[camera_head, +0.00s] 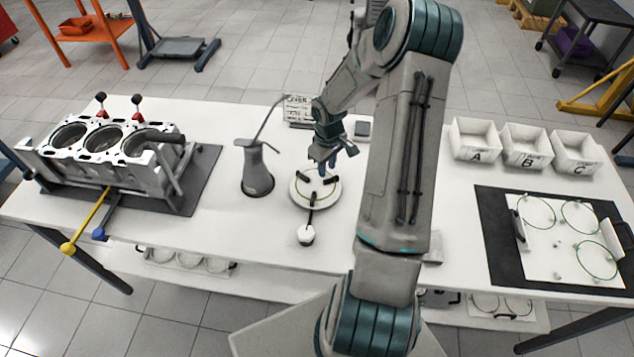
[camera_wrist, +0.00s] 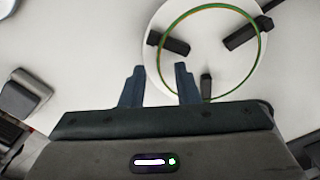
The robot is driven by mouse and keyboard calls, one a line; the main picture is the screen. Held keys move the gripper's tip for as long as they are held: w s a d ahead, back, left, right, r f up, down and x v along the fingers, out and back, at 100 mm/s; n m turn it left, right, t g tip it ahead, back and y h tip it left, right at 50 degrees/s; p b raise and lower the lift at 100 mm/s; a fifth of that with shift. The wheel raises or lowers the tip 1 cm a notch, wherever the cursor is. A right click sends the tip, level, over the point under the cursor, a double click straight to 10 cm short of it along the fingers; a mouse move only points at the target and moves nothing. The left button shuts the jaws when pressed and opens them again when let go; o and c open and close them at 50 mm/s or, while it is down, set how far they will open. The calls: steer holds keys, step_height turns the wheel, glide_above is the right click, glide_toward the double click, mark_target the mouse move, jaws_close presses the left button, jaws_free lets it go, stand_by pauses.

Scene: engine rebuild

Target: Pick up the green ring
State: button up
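A thin green ring (camera_wrist: 207,6) with an orange-brown tinge rests across black jaws on a round white fixture (camera_wrist: 240,85). In the head view the fixture (camera_head: 297,200) stands at the table's middle, and the ring is too small to make out clearly. In the head view my gripper (camera_head: 335,155) is above the fixture's far side. In the wrist view the right finger overlaps the ring's lower left edge; I cannot tell whether it touches. More green rings (camera_head: 597,260) lie on a white panel at the right.
A pump-like can (camera_head: 257,172) stands left of the fixture, and a white knob (camera_head: 305,236) is in front. An engine block (camera_head: 105,155) sits at the left. White bins A (camera_head: 476,140), B (camera_head: 526,146) and C (camera_head: 577,152) stand at the back right.

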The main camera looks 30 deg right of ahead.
steer(key=shift+f, duration=0.25)
stand_by(0.4)
steer(key=shift+c, duration=0.2)
jaws_close()
